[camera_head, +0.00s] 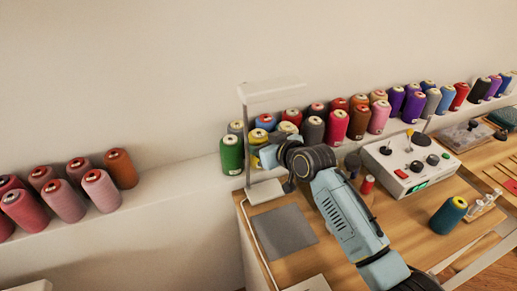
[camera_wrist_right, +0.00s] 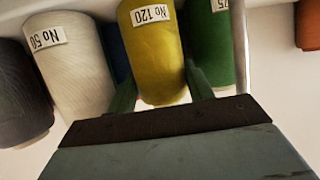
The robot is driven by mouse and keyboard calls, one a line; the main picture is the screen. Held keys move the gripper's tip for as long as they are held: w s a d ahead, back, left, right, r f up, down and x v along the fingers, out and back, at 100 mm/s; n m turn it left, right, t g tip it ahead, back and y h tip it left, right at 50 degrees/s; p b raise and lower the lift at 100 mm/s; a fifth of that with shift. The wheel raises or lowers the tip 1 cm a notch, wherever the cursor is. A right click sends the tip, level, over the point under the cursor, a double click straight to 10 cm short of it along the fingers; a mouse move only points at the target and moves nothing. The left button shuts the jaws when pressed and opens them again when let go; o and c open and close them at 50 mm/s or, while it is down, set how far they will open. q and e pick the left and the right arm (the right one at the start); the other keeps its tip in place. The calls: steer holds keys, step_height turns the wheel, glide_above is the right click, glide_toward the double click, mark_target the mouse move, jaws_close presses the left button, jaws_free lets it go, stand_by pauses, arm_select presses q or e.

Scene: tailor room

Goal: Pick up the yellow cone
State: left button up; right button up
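The yellow cone (camera_head: 257,137) stands in the row of thread cones on the shelf against the wall, just right of a green cone. In the right wrist view the yellow cone (camera_wrist_right: 152,50) appears upside down, with a "No 120" label. My right gripper (camera_head: 266,156) is at the cone and hides part of it in the head view. In the right wrist view its two fingers (camera_wrist_right: 161,92) are apart, one on each side of the cone's near end. I cannot see clear contact. My left gripper is not in view.
A green cone (camera_wrist_right: 209,45) and a white cone (camera_wrist_right: 72,65) stand close on either side. A white lamp (camera_head: 270,92) rises nearby. The table holds a grey mat (camera_head: 284,232), a control box (camera_head: 410,160) and a teal cone (camera_head: 448,215). Pink cones (camera_head: 64,200) stand at left.

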steer(key=c, duration=0.4)
steer(key=shift+r, duration=0.1)
